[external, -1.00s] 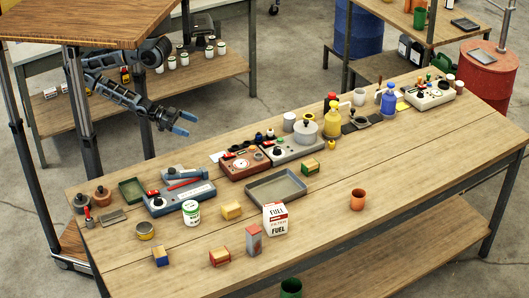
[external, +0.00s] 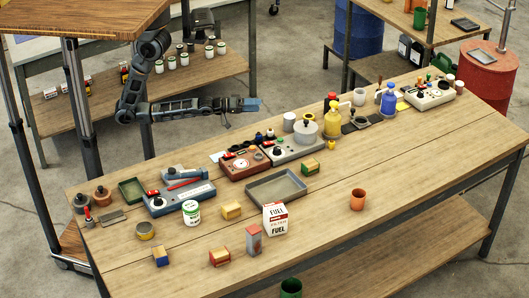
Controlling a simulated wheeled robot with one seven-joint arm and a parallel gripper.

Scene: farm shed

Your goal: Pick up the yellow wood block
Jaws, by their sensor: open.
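The yellow wood block (external: 231,211) lies on the workbench (external: 345,225), between the white and green can and the white fuel can. My gripper (external: 252,104), with blue fingertips, is held out level above the bench's back edge, pointing right. It is open and empty, well behind and above the yellow block and apart from it. Other blocks with yellowish wood lie nearby: one with blue (external: 161,257), one with red (external: 219,257) and one with green (external: 310,169).
Around the yellow block stand the white and green can (external: 191,213), the fuel can (external: 275,218), a grey tray (external: 277,188) and a grey-red box (external: 254,239). Instrument boxes (external: 180,198) line the back. The bench's right front is mostly clear, with an orange cup (external: 357,199).

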